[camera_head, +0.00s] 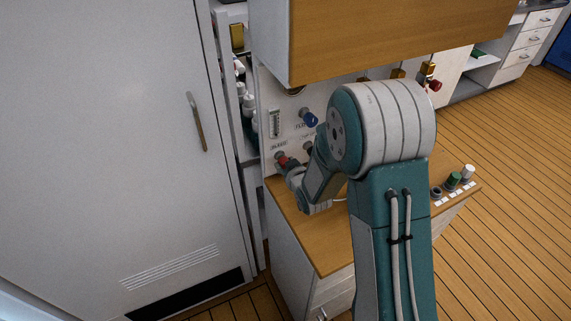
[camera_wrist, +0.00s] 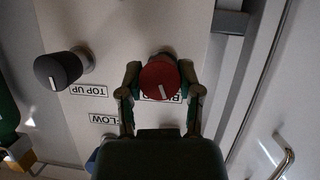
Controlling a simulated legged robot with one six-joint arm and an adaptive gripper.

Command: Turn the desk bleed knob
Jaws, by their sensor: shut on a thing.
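The red bleed knob (camera_wrist: 160,80) sits on the white panel (camera_wrist: 105,35), with a white pointer line on its face. My gripper (camera_wrist: 159,74) has one finger on each side of the knob and is shut on it. The label beside the knob is partly hidden by the knob and gripper. In the head view the red knob (camera_head: 282,160) shows low on the panel above the desk (camera_head: 325,250), at the end of my arm. My gripper (camera_head: 287,165) is small there and partly hidden.
A black knob (camera_wrist: 62,69) marked TOP UP stands beside my gripper. A blue knob (camera_head: 309,118) and a gauge (camera_head: 275,123) are higher on the panel. A wooden cabinet (camera_head: 350,35) overhangs. Black, green (camera_head: 453,180) and white knobs stand at the desk's right edge.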

